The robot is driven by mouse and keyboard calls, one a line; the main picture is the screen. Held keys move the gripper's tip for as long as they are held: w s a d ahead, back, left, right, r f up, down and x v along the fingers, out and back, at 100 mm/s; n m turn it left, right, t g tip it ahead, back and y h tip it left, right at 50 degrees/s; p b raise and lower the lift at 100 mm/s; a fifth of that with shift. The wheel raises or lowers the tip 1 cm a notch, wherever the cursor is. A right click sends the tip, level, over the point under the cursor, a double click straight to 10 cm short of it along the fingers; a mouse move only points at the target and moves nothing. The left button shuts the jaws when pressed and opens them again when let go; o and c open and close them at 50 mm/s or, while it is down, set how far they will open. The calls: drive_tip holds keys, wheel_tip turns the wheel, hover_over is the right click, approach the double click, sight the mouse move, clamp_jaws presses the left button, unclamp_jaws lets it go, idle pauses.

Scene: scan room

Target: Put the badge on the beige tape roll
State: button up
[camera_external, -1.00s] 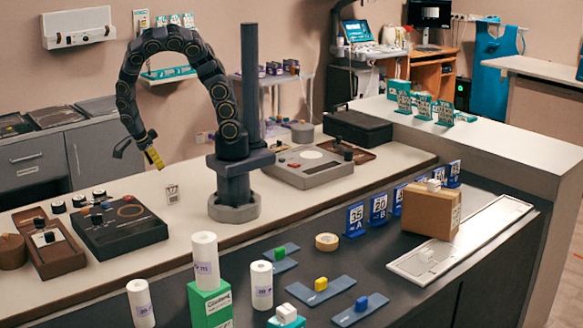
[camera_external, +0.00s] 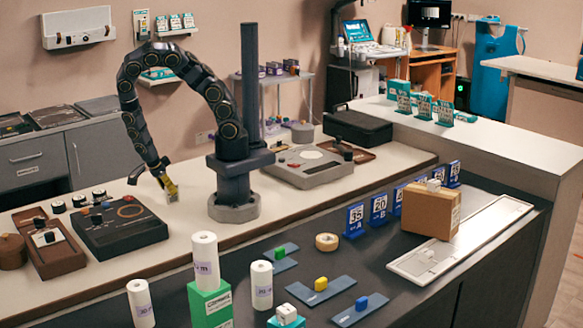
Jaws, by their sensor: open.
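A small upright card with dark marks, apparently the badge (camera_external: 173,197), stands on the white counter, left of my arm's base. My gripper (camera_external: 166,183) is open and pointed down at the badge, with its yellowish finger overlapping the badge's upper part in this view. I cannot tell whether the fingers touch the badge or are around it. The beige tape roll (camera_external: 327,241) lies flat on the dark lower counter, in front of the blue number signs, with nothing on it.
A black device (camera_external: 118,226) with knobs stands left of the badge, and a grey device (camera_external: 307,167) right of my base. On the dark counter are white rolls (camera_external: 261,285), a green box (camera_external: 210,305), blue plates with small blocks (camera_external: 320,291) and a cardboard box (camera_external: 431,212).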

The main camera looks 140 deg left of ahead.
drive_tip(key=x, duration=0.2)
drive_tip(key=shift+a+f, duration=0.1)
drive_tip(key=shift+f, duration=0.15)
clamp_jaws()
drive_tip(key=shift+r, duration=0.1)
wheel_tip(320, 180, up, 10)
drive_tip(key=shift+f, duration=0.1)
idle(0.6)
